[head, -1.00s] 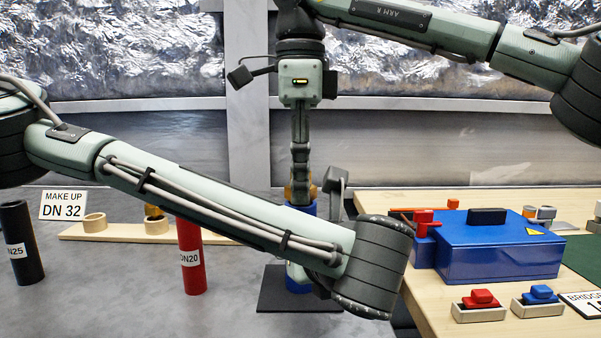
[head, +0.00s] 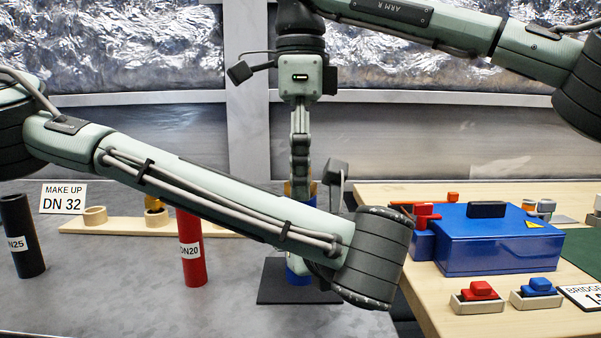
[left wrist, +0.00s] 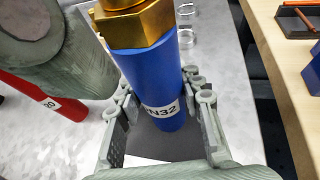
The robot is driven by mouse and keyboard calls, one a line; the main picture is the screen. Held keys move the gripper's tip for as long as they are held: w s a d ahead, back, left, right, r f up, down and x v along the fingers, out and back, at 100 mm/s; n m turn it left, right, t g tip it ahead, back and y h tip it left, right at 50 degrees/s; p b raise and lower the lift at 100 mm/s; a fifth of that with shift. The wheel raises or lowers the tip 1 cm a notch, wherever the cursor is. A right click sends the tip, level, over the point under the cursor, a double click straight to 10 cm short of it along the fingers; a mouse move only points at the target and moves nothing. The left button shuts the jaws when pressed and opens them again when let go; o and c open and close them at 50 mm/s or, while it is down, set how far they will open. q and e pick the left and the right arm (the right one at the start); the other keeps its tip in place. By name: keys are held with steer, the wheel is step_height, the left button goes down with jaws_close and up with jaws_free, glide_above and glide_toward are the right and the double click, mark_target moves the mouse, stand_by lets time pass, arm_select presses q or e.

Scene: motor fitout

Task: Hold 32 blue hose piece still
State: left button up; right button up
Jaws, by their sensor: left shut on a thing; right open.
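The blue hose piece (left wrist: 158,75), labelled "N32" as far as it shows, stands upright in the left wrist view with a brass hex fitting (left wrist: 132,24) at its top end. My left gripper (left wrist: 160,92) is shut around it, one finger on each side. In the head view, the hose piece's lower part (head: 298,279) shows below my left forearm, which hides its middle and most of my left gripper. My right gripper (head: 301,178) points straight down at the top of the hose piece, its fingers open. Whether it touches the fitting cannot be told.
A dark plate (head: 272,288) lies under the hose piece. A red DN20 hose (head: 190,262) and a black DN25 hose (head: 22,240) stand at left, near a wooden rack (head: 125,224) and a DN 32 sign (head: 63,199). A blue box (head: 498,245) stands on the right bench.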

steer(key=shift+r, duration=3)
arm_select(q)
steer(key=o, duration=2)
steer(key=shift+o, duration=0.6)
steer(key=shift+o, duration=0.9)
